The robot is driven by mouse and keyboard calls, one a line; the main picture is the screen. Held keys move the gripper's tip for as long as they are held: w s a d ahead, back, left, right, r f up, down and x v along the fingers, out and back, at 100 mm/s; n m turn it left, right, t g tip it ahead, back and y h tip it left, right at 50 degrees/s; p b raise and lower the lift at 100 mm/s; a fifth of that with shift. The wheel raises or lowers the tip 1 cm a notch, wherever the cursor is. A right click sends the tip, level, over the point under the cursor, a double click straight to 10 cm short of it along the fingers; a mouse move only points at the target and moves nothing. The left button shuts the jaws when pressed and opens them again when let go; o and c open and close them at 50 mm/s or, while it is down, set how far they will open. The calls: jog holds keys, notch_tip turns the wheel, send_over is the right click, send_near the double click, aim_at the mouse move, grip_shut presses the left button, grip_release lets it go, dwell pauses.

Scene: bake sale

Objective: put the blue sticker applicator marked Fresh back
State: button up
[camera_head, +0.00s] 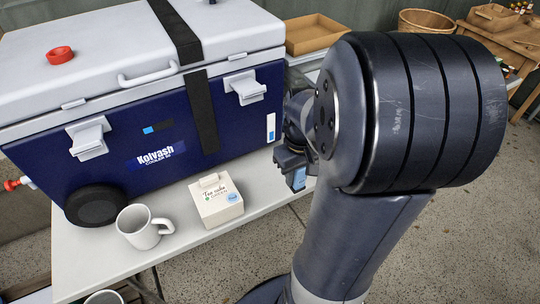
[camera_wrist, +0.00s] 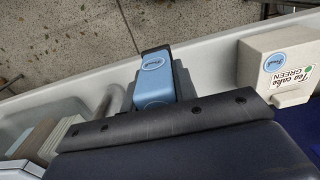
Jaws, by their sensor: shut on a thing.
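The blue sticker applicator (camera_wrist: 152,88) sits in the grip of my gripper (camera_head: 290,162). A round label reading Fresh shows on its light-blue body in the wrist view. In the head view the applicator (camera_head: 298,180) is a small blue piece below the gripper, at the table's right part. My arm hides much of the gripper there. I cannot tell whether the applicator touches the table. A small white tea cake box (camera_head: 215,205) marked GREEN stands on the table left of the gripper. It has a round blue sticker, which also shows on the box (camera_wrist: 262,62) in the wrist view.
A large blue-and-white cooler (camera_head: 60,160) fills the back of the white table (camera_head: 100,262). A white mug (camera_head: 138,232) stands by the front edge. An empty cardboard tray (camera_head: 312,35) lies behind. A wooden table (camera_head: 510,40) stands far right. My arm hides the right side.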

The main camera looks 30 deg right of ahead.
jog(key=w, duration=0.7)
notch_tip(320, 180, down, 7)
jog(key=shift+w+a+r+b, duration=0.1)
jog(key=shift+b, duration=1)
jog(key=shift+w, duration=0.2)
jog(key=shift+f, duration=0.25)
jog(key=o, duration=0.9)
